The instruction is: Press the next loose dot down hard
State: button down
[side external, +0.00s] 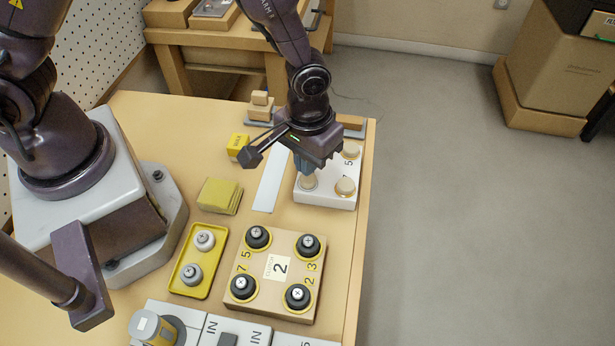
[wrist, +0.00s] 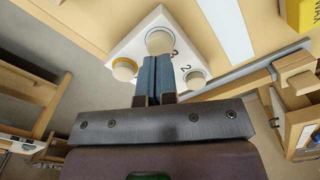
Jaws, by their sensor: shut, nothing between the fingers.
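A white board (side external: 322,201) with cream round dots lies at the table's right edge. One dot (side external: 345,187) sits at its near right and another (side external: 350,150) at its far right. A third dot (side external: 308,184) is at the left, directly below my gripper (side external: 306,171). In the wrist view, three dots show on the board, and my shut, empty blue-grey fingers (wrist: 156,62) point at the middle dot (wrist: 160,41). The left dot (wrist: 124,69) there has an orange ring. Whether the fingertips touch the middle dot, I cannot tell. My gripper hides part of the board.
A wooden block (side external: 278,268) with several black knobs and a yellow tray (side external: 193,286) with two grey knobs stand nearer. Yellow pads (side external: 219,196), a yellow box (side external: 237,146) and a white strip (side external: 269,187) lie left of the board. Open floor lies right.

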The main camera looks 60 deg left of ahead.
jog(key=shift+f, duration=1.25)
dwell(2.0)
jog(key=shift+s, duration=0.1)
dwell(0.6)
notch_tip(320, 180, up, 11)
dwell(1.2)
jog(key=shift+r, duration=0.1)
